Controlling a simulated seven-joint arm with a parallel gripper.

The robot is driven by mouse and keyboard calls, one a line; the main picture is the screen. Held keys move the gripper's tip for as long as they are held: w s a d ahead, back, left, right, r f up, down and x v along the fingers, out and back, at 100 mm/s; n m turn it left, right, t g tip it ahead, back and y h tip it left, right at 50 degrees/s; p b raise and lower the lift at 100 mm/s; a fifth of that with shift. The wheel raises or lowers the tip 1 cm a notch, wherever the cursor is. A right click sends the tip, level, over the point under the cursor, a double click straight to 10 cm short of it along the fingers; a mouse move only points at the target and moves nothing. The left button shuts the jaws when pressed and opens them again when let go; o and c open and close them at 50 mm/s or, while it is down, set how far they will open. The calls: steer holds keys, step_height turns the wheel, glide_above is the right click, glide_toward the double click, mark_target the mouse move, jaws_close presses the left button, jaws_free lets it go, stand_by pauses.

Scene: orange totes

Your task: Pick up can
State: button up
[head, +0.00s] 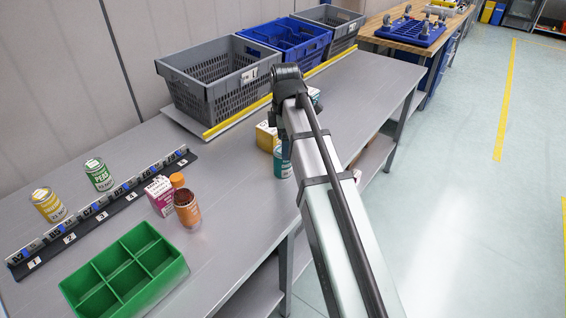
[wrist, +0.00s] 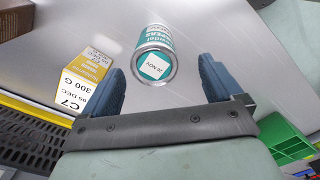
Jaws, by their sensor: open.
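A teal-labelled can (wrist: 155,57) stands on the grey table in the wrist view, its lid facing the camera. It lies ahead of and between the two blue fingers of my gripper (wrist: 163,88), which are spread apart and empty. The same teal can (head: 282,163) shows in the head view, partly hidden behind my arm. In the head view my gripper's fingers are hidden behind the arm. Other cans are a green-labelled one (head: 99,174) and a yellow-labelled one (head: 48,205) at the left.
A yellow and white box (wrist: 87,76) stands just left of the teal can. A brown box (wrist: 15,20) is farther left. A green divided tray (head: 125,272), a pink box (head: 160,196) and a brown jar (head: 187,209) are nearer. A grey crate (head: 208,88) stands behind.

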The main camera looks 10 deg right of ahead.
step_height(320, 180, down, 3)
steer(key=shift+f, duration=0.15)
steer(key=shift+w+a+f, duration=0.1)
steer(key=shift+w+f, duration=0.1)
steer(key=shift+f, duration=1.15)
steer(key=shift+w+a+f, duration=0.1)
steer(key=shift+w+f, duration=0.1)
steer(key=shift+f, duration=1.15)
steer(key=shift+c, duration=0.4)
steer(key=c, duration=1.2)
steer(key=shift+c, duration=0.4)
steer(key=shift+r, duration=0.15)
